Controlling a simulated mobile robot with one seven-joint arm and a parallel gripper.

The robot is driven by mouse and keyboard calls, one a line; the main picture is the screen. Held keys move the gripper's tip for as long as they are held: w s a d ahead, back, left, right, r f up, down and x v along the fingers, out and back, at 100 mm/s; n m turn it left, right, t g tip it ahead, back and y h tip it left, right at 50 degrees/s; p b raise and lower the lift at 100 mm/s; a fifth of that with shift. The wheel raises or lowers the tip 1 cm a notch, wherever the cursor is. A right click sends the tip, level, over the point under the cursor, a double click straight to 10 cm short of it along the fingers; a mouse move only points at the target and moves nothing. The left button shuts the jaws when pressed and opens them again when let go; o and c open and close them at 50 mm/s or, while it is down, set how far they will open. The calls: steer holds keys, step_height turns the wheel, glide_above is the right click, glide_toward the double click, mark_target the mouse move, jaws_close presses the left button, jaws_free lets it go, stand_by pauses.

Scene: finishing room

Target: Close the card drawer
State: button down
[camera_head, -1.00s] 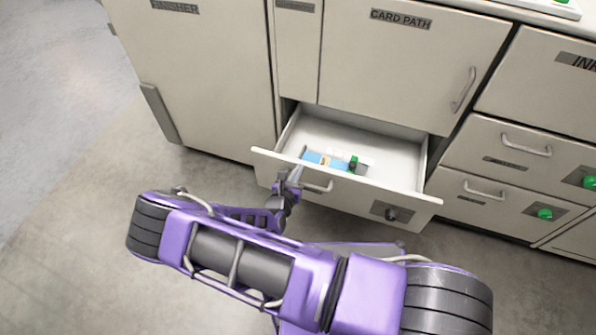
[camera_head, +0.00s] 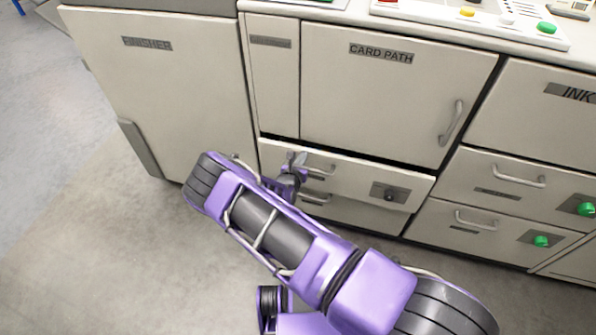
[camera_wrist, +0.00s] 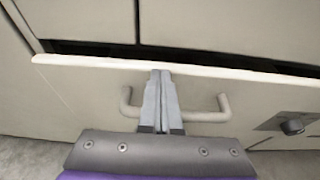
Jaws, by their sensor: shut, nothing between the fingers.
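The card drawer (camera_head: 352,178) is below the door marked CARD PATH, pushed almost fully in. Its pale front also fills the middle of the wrist view (camera_wrist: 82,88), where a narrow dark gap shows above its top edge. The drawer's inside is hidden. Its bar handle (camera_wrist: 222,104) is partly covered by my gripper (camera_wrist: 161,74). My gripper, also in the head view (camera_head: 293,158), is shut and empty. Its fingertips are at the drawer front, between the handle's two ends and just below the top edge. I cannot tell whether they touch it.
A dark knob on a grey plate (camera_head: 388,195) is on the right of the drawer front. The CARD PATH door (camera_head: 390,95) is shut above. The FINISHER cabinet (camera_head: 160,95) stands left, and shut drawers with green knobs (camera_head: 586,209) are right. The floor (camera_head: 90,255) is clear at left.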

mark_target(306, 149)
steer(key=w, duration=0.1)
steer(key=w+d, duration=0.1)
steer(key=w, duration=0.1)
steer(key=shift+w+b, duration=0.2)
steer(key=shift+b, duration=0.15)
steer(key=shift+w+r, duration=0.1)
steer(key=shift+w, duration=0.05)
steer(key=shift+w+r, duration=0.1)
steer(key=shift+r, duration=0.05)
